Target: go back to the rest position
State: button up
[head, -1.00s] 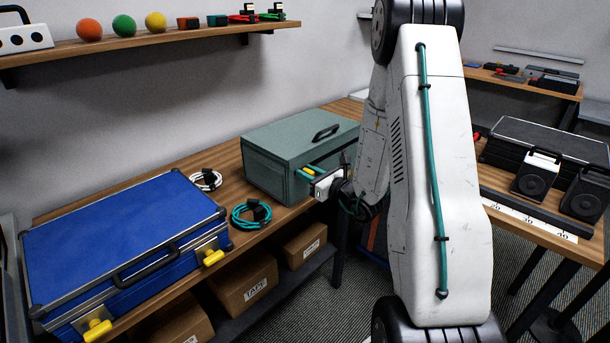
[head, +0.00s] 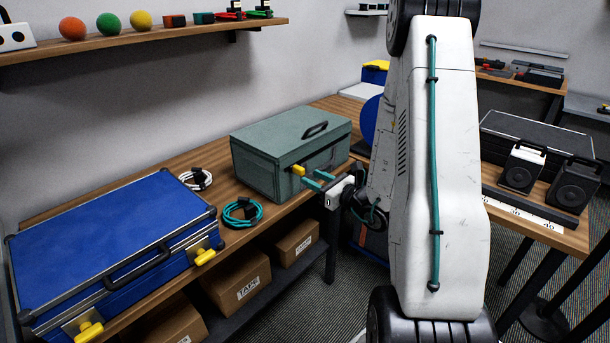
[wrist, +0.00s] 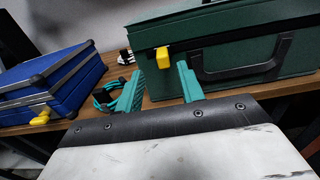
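My gripper (head: 309,178) is in front of the green case (head: 259,138). Its two teal fingers stand apart with nothing between them; the gap also shows in the wrist view (wrist: 160,86). The green case is shut on the wooden bench, with a yellow latch (wrist: 163,58) beyond the fingers in the wrist view. A teal coiled cable (head: 243,212) with a black tie and a white coiled cable (head: 197,178) lie on the bench between the green case and the shut blue case (head: 110,240).
A wall shelf (head: 150,40) with coloured balls and small blocks hangs above the bench. Cardboard boxes (head: 237,280) sit on the lower shelf. A second table at right holds a black case (head: 535,135) and two speakers (head: 522,168). Grey floor is open between the tables.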

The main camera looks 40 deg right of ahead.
jog(key=shift+s+d, duration=0.1)
jog(key=shift+s, duration=0.55)
